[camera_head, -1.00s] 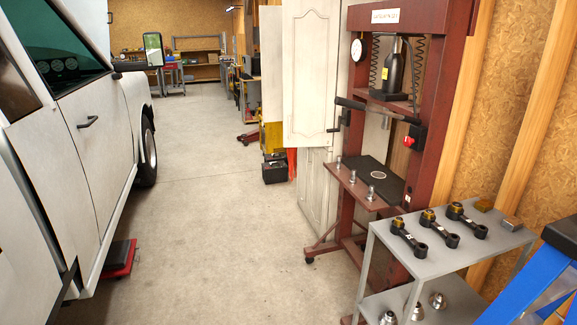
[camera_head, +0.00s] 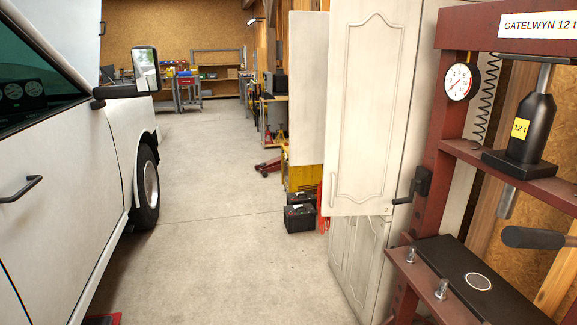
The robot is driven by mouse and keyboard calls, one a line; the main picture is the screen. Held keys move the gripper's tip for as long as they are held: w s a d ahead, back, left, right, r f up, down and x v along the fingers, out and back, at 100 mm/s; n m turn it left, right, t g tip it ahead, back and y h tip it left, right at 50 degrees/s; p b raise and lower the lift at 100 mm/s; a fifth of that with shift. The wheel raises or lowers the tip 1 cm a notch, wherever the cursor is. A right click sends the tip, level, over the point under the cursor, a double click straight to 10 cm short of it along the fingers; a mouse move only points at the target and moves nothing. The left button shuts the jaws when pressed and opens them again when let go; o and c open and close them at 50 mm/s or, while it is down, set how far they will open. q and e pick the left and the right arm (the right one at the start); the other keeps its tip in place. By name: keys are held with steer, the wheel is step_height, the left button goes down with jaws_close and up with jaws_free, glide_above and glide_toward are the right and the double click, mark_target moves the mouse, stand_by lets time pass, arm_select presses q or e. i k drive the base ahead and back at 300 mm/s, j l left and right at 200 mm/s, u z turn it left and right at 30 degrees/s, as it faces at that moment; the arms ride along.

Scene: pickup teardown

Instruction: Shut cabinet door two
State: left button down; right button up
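A tall off-white cabinet (camera_head: 362,255) stands at right of centre, just beyond the red press. One upper panelled door (camera_head: 375,100) with an arched moulding shows broadly toward me, and it seems to stand out from the cabinet front. Behind it a second plain pale door panel (camera_head: 307,90) juts out into the aisle, apart from the first. The lower doors look shut. Neither of my grippers is in view.
A red shop press (camera_head: 428,140) with a black bottle jack (camera_head: 530,125) stands close on the right. A white pickup (camera_head: 70,200) with a mirror (camera_head: 146,70) lines the left. Black batteries (camera_head: 300,217) and a red floor jack (camera_head: 268,167) sit beyond the cabinet. The concrete aisle (camera_head: 220,250) between is clear.

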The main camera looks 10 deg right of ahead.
mark_target(373, 47)
steer(key=i+z, duration=0.2)
steer(key=i, duration=0.2)
steer(key=i+j+z, duration=0.15)
steer(key=i, duration=0.3)
steer(key=i+j+z, duration=0.2)
steer(key=i, duration=0.2)
